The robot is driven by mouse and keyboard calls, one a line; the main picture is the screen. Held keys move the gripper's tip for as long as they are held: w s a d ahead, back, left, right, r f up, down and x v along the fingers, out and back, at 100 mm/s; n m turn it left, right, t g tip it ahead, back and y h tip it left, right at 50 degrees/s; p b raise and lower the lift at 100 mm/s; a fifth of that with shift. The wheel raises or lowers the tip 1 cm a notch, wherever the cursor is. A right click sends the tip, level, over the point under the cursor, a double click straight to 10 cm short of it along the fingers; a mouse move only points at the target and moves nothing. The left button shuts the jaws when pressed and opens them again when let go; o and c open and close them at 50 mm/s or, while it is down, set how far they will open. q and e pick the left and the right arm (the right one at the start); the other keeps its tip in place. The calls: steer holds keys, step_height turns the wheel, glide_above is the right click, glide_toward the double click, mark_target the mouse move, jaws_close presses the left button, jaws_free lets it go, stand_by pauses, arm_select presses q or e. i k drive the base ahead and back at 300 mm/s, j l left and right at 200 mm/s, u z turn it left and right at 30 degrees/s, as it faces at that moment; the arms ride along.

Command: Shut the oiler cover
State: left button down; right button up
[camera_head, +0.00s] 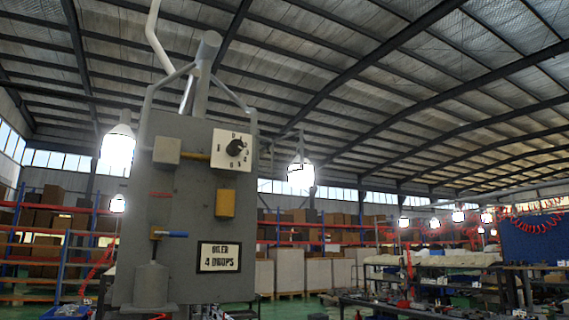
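A grey panel (185,240) hangs upright in the left half of the head view. A sign (219,257) low on its right side reads "OILER 4 DROPS". Above the sign is a small yellow block (225,204); I cannot tell whether it is the oiler or whether a cover on it is open. A white dial (232,149) with a black knob is at the upper right. A grey box (167,150) with a brass rod is at the upper left. A blue-handled lever (171,234) sits lower left, above a grey bottle-shaped part (150,287). Neither gripper shows.
Grey pipes (202,75) rise from the panel's top. Shelves with brown boxes (50,215), pale cabinets (304,272) and a cluttered workbench (400,302) stand far behind. Lamps hang around. The space right of the panel looks clear nearby.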

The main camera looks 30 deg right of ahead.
mark_target(304, 152)
steer(key=i+l+u, duration=0.2)
steer(key=l, duration=0.5)
steer(key=l+u, duration=0.25)
steer(key=l, duration=0.4)
steer(key=k+l+u, duration=0.2)
steer(key=l, duration=0.5)
steer(key=l+u, duration=0.25)
steer(key=l, duration=0.5)
steer(key=k+l+u, duration=0.2)
steer(key=l, duration=0.45)
steer(key=i+l+u, duration=0.1)
steer(key=l+u, duration=0.2)
steer(key=l, duration=0.2)
steer(key=l+u, duration=0.35)
steer(key=l, duration=0.1)
